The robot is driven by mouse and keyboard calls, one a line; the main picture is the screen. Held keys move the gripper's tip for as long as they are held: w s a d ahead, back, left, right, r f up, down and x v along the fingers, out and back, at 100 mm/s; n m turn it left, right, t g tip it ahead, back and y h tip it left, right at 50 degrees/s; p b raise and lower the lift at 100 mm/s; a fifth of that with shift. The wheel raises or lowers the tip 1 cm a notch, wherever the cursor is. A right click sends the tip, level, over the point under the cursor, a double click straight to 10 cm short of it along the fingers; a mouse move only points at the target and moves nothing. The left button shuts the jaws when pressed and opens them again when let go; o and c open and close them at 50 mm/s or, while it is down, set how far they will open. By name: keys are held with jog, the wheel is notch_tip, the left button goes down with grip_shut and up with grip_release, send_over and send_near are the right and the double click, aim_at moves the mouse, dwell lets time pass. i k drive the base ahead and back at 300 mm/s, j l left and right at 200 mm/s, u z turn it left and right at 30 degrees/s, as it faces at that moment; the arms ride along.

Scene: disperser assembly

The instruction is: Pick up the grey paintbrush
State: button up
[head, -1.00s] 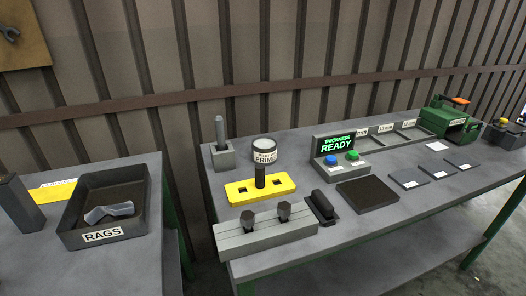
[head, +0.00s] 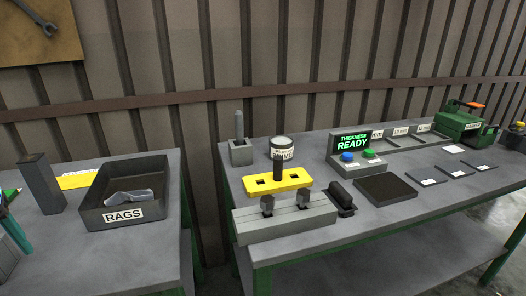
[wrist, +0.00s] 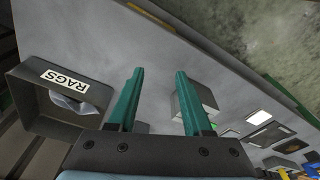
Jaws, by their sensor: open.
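A slim grey upright handle (head: 239,125) stands in a small grey block holder (head: 241,153) on the right table in the head view. It looks like the grey paintbrush, but its bristles are hidden, so I cannot be sure. My gripper (wrist: 157,72) is open in the wrist view, with two teal fingers apart and nothing between their tips. It is over a grey tabletop beside the black RAGS tray (wrist: 28,83), far from the upright handle. A teal part at the left edge of the head view appears to be my finger.
The RAGS tray (head: 163,206) and a tall dark box (head: 41,183) stand on the left table. The PRIMER can (head: 282,143), a yellow plate (head: 296,180) with a dark post, and a grey bolt block (head: 300,222) are close to the upright handle. A gap separates the tables.

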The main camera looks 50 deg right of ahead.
aim_at(238, 114)
jog(key=z, duration=0.8)
